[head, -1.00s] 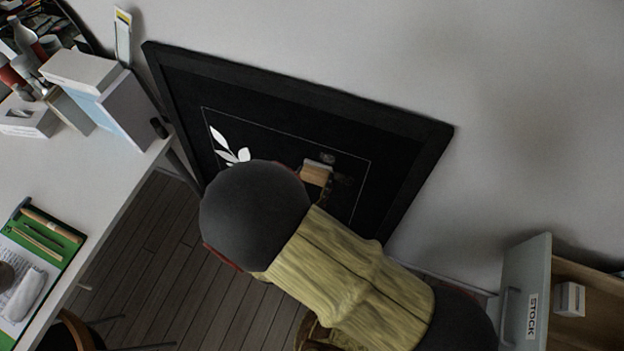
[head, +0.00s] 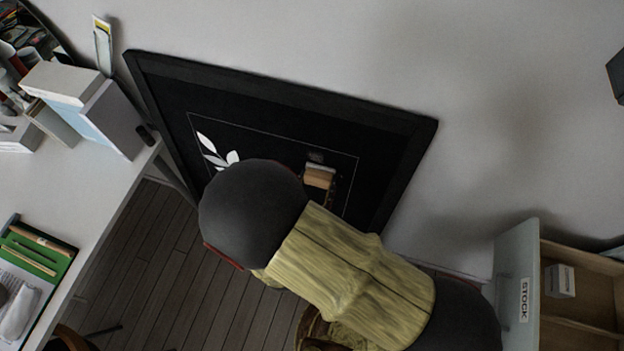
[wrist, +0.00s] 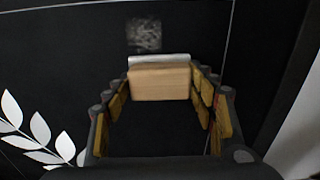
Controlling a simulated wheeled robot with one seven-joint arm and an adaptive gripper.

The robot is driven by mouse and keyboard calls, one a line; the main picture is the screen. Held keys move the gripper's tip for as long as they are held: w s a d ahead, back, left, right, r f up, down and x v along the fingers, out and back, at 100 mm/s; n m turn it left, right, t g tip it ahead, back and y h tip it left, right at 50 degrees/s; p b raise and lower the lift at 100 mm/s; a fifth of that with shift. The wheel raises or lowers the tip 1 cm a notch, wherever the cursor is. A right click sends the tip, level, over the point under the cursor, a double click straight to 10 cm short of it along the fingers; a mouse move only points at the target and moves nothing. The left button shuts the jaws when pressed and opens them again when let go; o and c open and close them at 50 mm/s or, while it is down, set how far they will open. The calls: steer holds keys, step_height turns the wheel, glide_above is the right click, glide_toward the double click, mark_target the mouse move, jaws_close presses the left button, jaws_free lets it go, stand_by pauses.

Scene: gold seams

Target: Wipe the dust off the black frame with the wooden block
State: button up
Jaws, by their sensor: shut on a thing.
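The black frame (head: 290,95) stands against the grey wall, with a white leaf print and a thin line on its dark face. The wooden block (wrist: 159,84), pale with a light grey strip along its far edge, is held between the fingers of my gripper (wrist: 160,88). The block also shows in the head view (head: 319,178), in front of the frame's face. A grey dust patch (wrist: 144,35) lies on the black face just beyond the block in the wrist view. Whether the block touches the face is unclear. My arm hides the frame's lower part.
A white desk (head: 95,180) with boxes and a green tray (head: 60,258) is at the left. An open drawer labelled STOCK (head: 523,300) holds a small box (head: 560,281) at the lower right. The wall above the frame is clear.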

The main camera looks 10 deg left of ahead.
steer(key=shift+s+d+p, duration=0.2)
steer(key=shift+d+p, duration=0.15)
steer(key=shift+d, duration=2.85)
steer(key=shift+w+r+p, duration=0.2)
steer(key=shift+r+p, duration=0.7)
steer(key=shift+r, duration=0.15)
steer(key=shift+w+a+r+p, duration=0.2)
steer(key=shift+a+r+p, duration=0.1)
steer(key=shift+a, duration=1.45)
steer(key=shift+w+a+r+p, duration=0.2)
steer(key=shift+a+r+p, duration=0.15)
steer(key=shift+a, duration=1.35)
steer(key=shift+w+a+r+p, duration=0.2)
steer(key=shift+a+r+p, duration=0.1)
steer(key=shift+a, duration=1.45)
steer(key=shift+s+d+p, duration=0.15)
steer(key=shift+d+p, duration=0.05)
steer(key=shift+d, duration=1.55)
steer(key=shift+s+d+p, duration=0.15)
steer(key=shift+d+p, duration=0.05)
steer(key=shift+d, duration=1.55)
steer(key=shift+s+d+p, duration=0.15)
steer(key=shift+d+p, duration=0.05)
steer(key=shift+d, duration=1.55)
steer(key=shift+s, duration=0.1)
